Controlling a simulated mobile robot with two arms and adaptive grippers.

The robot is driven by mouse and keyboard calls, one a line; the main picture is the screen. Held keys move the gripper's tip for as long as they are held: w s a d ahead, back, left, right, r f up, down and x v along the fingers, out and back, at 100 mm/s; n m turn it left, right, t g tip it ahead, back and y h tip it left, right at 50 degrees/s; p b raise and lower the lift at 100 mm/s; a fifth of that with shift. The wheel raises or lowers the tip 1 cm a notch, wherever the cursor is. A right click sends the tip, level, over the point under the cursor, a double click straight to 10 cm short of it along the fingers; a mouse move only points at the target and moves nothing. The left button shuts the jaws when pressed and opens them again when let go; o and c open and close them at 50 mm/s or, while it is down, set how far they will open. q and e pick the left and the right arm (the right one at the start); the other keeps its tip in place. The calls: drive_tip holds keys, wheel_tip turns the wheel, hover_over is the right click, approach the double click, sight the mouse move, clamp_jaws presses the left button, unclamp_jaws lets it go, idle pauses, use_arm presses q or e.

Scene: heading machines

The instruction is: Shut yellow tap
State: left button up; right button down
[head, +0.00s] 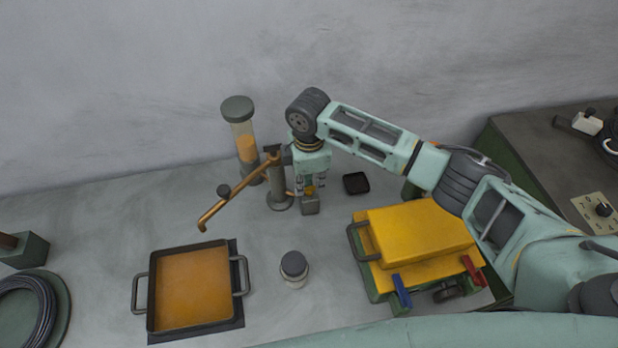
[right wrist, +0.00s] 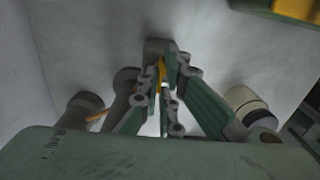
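The yellow tap (head: 309,189) shows as a small yellow patch low on the grey post assembly, between the fingers of my right gripper (head: 308,187). In the right wrist view the yellow tap (right wrist: 161,72) is a thin upright piece with a finger of my right gripper (right wrist: 164,82) close on each side. The fingers are drawn together and appear shut on it. Most of the tap is hidden by the gripper. A copper spout (head: 228,195) runs from the post (head: 277,185) down to the left. My left gripper is not in view.
A pan of orange liquid (head: 194,287) stands below the spout. A clear cylinder (head: 243,140) stands behind. A capped jar (head: 294,268), a small black tray (head: 356,183) and a yellow machine block (head: 420,235) are near. The grey wall is behind.

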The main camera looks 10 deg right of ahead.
sight(309, 187)
idle(0.3)
drive_tip(key=c, duration=2)
unclamp_jaws()
drive_tip(key=shift+r, duration=0.1)
wheel_tip(309, 187, up, 12)
drive_tip(key=shift+f, duration=0.1)
